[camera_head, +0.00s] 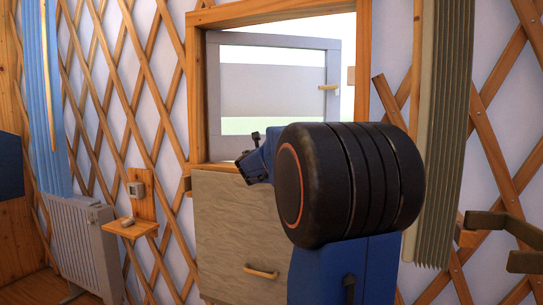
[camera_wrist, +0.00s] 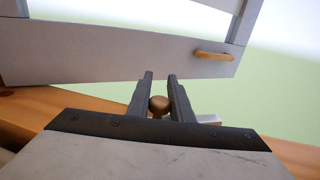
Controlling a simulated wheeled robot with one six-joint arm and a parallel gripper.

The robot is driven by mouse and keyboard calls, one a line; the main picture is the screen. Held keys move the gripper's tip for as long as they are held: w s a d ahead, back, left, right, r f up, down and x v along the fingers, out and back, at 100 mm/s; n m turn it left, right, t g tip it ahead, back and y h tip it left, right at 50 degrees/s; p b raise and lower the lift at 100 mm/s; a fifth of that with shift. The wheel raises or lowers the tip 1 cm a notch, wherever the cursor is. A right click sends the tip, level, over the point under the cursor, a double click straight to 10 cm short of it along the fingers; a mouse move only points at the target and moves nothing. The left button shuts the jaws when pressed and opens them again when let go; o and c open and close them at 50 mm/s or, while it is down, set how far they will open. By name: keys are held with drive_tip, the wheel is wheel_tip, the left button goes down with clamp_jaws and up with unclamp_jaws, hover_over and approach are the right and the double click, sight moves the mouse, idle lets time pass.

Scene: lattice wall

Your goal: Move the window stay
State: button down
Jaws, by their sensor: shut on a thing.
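My gripper (camera_wrist: 160,76) is shut on a round brown knob (camera_wrist: 159,104), which sits between its two dark fingers and looks like the end of the window stay. A small pale piece (camera_wrist: 208,119) shows just right of the fingers; I cannot tell if it belongs to the stay. The rest of the stay is hidden. The grey window sash (camera_wrist: 110,55) stands beyond the fingertips, with a wooden handle (camera_wrist: 213,56) at its right. In the head view the sash (camera_head: 270,43) stands in the wooden frame (camera_head: 197,90), and my gripper (camera_head: 245,165) is at its lower edge.
Below the window is a beige panel (camera_head: 225,235) with a wooden handle (camera_head: 261,271). A small wooden shelf (camera_head: 133,229) and a radiator (camera_head: 90,250) stand left. A greenish curtain (camera_head: 446,130) and dark brackets (camera_head: 500,227) are right. Lattice covers the wall.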

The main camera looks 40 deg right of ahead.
drive_tip(key=c, duration=1.6)
unclamp_jaws()
drive_tip(key=shift+o, duration=0.2)
drive_tip(key=shift+a, duration=0.15)
drive_tip(key=v, duration=1.7)
drive_tip(key=shift+s+a, duration=0.1)
drive_tip(key=shift+c, duration=0.6)
